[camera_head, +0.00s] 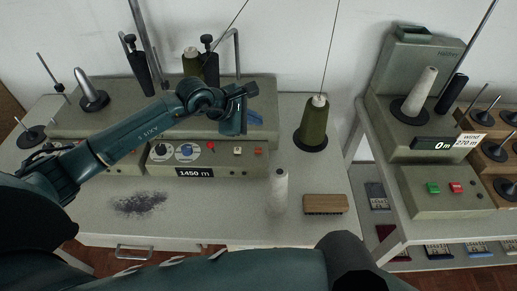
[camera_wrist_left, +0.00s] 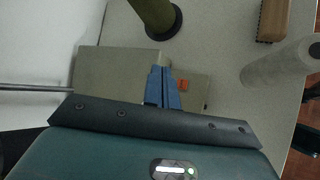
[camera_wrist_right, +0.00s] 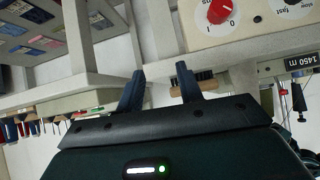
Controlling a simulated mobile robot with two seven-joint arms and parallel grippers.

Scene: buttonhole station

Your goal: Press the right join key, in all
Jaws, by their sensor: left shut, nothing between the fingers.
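The grey control box (camera_head: 212,165) stands on the left table with a "1450 m" display. In the left wrist view an orange-red key (camera_wrist_left: 183,85) shows just right of the fingertips. I cannot tell which key is the right join key. My left gripper (camera_head: 254,118) is shut and empty, above the right end of the machine. Its blue fingers (camera_wrist_left: 162,85) are together in the left wrist view. My right gripper (camera_wrist_right: 160,86) is open and empty, with fingers apart.
A green thread cone (camera_head: 314,125) stands right of the machine. A pale cone (camera_head: 278,190) and a wooden brush (camera_head: 325,204) sit on the table's front right. Dark lint (camera_head: 140,204) lies front left. Another station (camera_head: 440,190) with green and red buttons stands at right.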

